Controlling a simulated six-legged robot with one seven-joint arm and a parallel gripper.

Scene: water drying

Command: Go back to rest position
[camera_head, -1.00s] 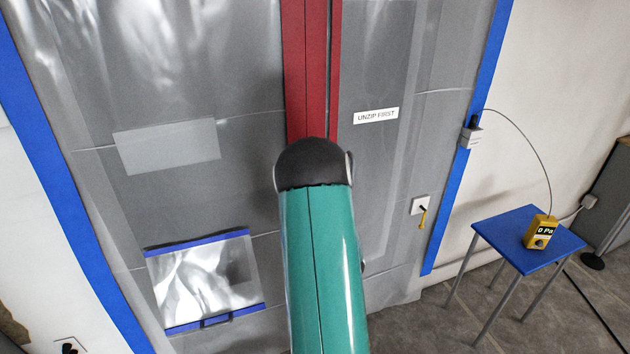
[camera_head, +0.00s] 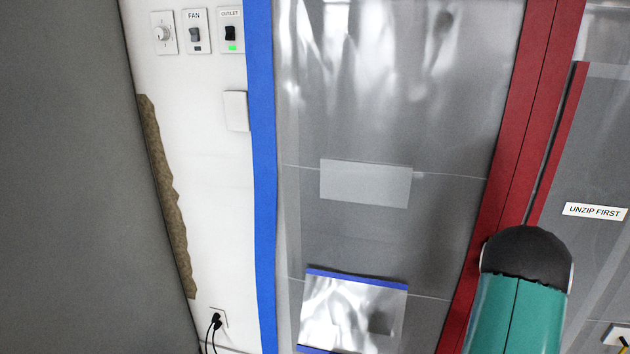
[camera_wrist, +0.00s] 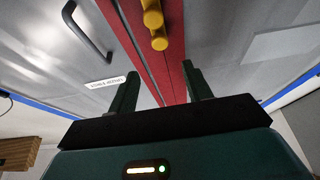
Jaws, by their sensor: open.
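My gripper (camera_wrist: 160,70) shows in the wrist view with its two dark green fingers apart and nothing between them. It faces the grey plastic sheet with a red zip strip (camera_wrist: 135,45). Yellow pulls (camera_wrist: 155,20) sit on the strip, beyond the fingertips. In the head view my green arm with its black joint rises at the lower right, in front of the sheet. The red strip (camera_head: 520,120) runs beside it. The gripper itself is not visible in the head view.
An "UNZIP FIRST" label (camera_head: 594,211) is right of the strip. Blue tape (camera_head: 260,170) edges the sheet. A dark grey surface (camera_head: 65,180) fills the far left.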

